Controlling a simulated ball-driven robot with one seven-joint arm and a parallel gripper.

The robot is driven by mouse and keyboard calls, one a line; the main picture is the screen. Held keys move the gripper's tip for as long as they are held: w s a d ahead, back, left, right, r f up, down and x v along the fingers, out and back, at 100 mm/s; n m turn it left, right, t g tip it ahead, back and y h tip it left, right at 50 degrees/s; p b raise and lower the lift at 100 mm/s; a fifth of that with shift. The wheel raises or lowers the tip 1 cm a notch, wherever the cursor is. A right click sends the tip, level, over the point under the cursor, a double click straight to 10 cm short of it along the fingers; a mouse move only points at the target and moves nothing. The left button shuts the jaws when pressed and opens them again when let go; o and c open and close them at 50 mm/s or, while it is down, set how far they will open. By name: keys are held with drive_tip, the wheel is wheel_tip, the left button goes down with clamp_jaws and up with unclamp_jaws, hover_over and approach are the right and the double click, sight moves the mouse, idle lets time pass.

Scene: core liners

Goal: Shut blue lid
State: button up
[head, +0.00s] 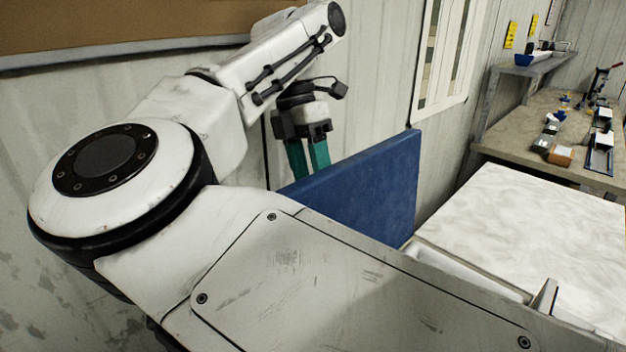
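The blue lid (365,190) stands about upright as a flat panel, near the middle of the head view. Its lower edge and hinge side are hidden behind my own arm's white housing. My gripper (308,158), with two teal fingers, points down at the lid's upper left edge, on the side towards the wall. The fingertips end at or behind the lid's top edge, so I cannot tell whether they touch it. A narrow gap seems to show between the fingers, but their tips are not clear. No held object shows.
A pale, marbled flat surface (545,235) lies right of the lid, with a white rim (470,270) along its near side. A workbench (540,120) with small items and a shelf (530,65) stand behind. A corrugated wall (375,60) runs close behind my arm.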

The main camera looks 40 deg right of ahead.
drive_tip(key=shift+x, duration=1.25)
drive_tip(key=shift+c, duration=0.3)
clamp_jaws()
